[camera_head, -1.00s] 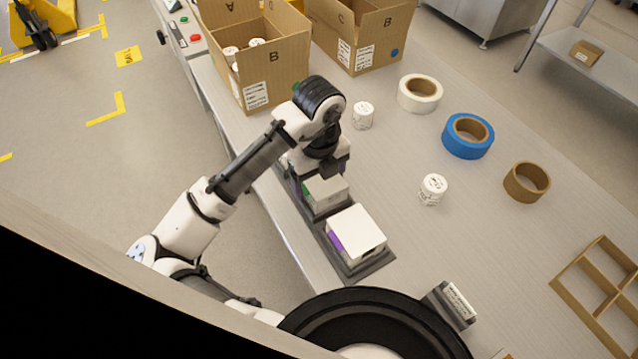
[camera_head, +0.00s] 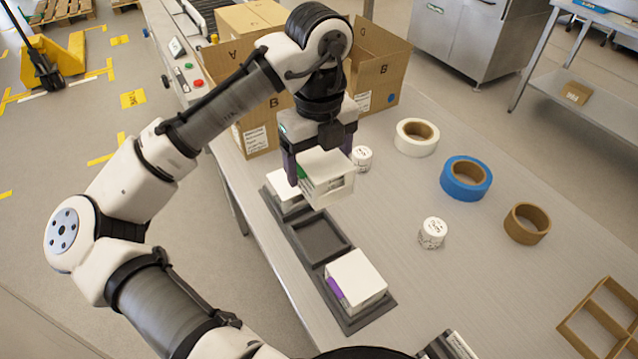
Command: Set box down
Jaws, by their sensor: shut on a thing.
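My gripper (camera_head: 318,166) is shut on a white box with a green patch (camera_head: 328,183). It holds the box in the air above the dark tray (camera_head: 320,238). The tray's middle recess is empty. A white box with a purple side (camera_head: 355,280) sits in the near recess. Another white box (camera_head: 285,203) sits in the far recess, partly hidden by the held box and my gripper.
Open cardboard boxes (camera_head: 378,68) stand at the table's far end. White (camera_head: 417,137), blue (camera_head: 466,178) and brown (camera_head: 527,223) tape rolls and two small white jars (camera_head: 432,233) lie right of the tray. A cardboard divider (camera_head: 603,318) lies at the lower right. The table between is clear.

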